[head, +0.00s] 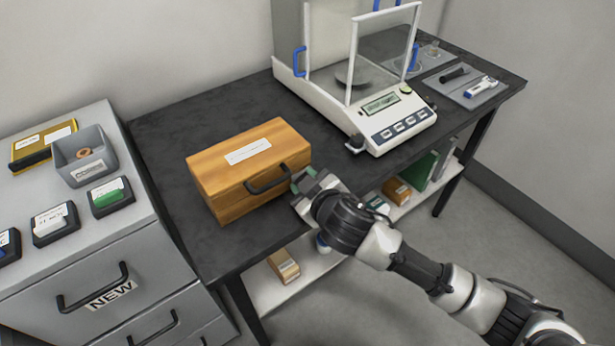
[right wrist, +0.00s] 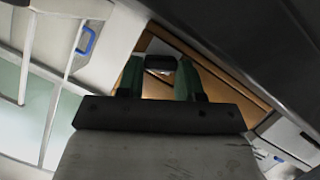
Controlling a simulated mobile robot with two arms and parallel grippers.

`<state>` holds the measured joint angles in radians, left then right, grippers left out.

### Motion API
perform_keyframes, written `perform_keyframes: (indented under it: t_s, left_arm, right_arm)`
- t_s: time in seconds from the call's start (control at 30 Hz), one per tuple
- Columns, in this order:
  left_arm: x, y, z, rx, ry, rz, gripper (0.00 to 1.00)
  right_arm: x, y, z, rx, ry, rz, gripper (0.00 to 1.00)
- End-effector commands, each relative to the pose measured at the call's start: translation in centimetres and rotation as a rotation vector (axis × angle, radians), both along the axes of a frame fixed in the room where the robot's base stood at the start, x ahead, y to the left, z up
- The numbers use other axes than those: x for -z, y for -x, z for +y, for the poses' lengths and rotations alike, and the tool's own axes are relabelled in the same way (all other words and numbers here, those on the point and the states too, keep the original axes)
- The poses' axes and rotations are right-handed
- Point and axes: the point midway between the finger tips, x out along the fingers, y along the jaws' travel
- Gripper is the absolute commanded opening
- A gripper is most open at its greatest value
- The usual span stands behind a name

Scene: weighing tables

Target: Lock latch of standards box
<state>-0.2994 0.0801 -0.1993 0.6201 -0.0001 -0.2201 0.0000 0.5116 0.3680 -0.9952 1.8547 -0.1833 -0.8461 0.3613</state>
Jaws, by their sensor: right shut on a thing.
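The standards box (head: 215,182) is a wooden box with a white label on its closed lid, standing on the dark table. A dark handle (head: 268,181) sticks out from its front. My right gripper (head: 303,182) is at the right end of the box's front, beside the handle. In the right wrist view its green-sided fingers (right wrist: 160,78) are shut on a small dark piece (right wrist: 160,62) against the wood, which looks like the latch. The fingers hide most of it, so I cannot tell its position. My left gripper is not in view.
A balance (head: 385,125) with a glass shield stands right of the box. A grey tray (head: 470,97) with small tools lies at the far right. A grey drawer cabinet (head: 90,250) stands at the left. The tabletop left of the box is clear.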

Motion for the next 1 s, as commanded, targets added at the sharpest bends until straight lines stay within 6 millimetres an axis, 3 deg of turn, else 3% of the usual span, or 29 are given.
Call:
perform_keyframes:
  t_s: [0.3,0.83,0.87,1.0]
  left_arm:
    - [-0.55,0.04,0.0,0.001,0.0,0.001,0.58]
    - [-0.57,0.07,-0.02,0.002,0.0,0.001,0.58]
    - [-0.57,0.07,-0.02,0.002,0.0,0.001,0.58]
    - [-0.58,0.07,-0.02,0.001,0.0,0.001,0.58]
  right_arm:
    - [0.14,0.11,0.11,0.0,0.104,-0.073,0.12]
    - [0.24,0.14,0.15,0.0,0.123,-0.088,0.12]
    - [0.24,0.14,0.15,0.0,0.123,-0.088,0.41]
    - [0.21,0.13,0.15,0.0,0.123,-0.088,0.62]
